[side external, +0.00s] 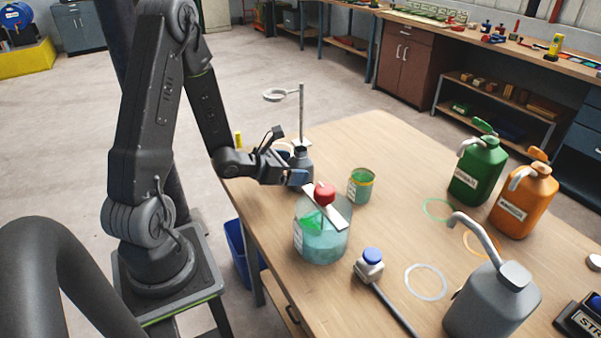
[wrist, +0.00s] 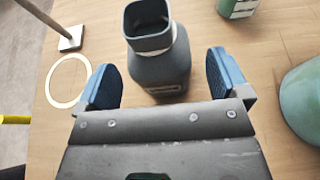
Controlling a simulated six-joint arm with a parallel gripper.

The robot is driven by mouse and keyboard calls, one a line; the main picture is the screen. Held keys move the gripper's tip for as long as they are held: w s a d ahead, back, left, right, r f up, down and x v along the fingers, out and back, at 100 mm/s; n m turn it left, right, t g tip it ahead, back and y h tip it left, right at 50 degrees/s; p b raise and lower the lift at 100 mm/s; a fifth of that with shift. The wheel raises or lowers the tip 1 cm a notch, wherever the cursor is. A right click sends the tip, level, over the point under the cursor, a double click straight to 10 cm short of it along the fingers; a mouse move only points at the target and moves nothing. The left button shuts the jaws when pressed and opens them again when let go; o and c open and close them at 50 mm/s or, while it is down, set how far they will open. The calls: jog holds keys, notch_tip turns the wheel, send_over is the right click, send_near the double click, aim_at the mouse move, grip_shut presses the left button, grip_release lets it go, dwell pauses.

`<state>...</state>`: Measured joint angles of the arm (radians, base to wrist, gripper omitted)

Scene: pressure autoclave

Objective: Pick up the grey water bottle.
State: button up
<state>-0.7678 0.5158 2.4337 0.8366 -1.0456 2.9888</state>
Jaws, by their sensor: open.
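A small dark grey bottle (wrist: 158,72) with a square open mouth stands upright between the blue fingers of my gripper (wrist: 164,78) in the wrist view. The fingers are open, with a visible gap on both sides of it. In the side view this bottle (side external: 302,156) stands at the table's left edge, partly hidden by my gripper (side external: 298,178). A larger grey jug (side external: 490,304) with a curved spout stands at the front right, well away from my gripper. I cannot read a water label on either.
A ring stand (side external: 301,110) rises behind the small bottle. A glass vessel (side external: 322,236) with a red knob and a green tin (side external: 360,185) stand close on the right. Green (side external: 478,168) and orange (side external: 523,202) jugs stand farther right. The table's far middle is clear.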

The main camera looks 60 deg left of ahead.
aim_at(301, 167)
jog(key=shift+x, duration=1.55)
jog(key=c, duration=1.2)
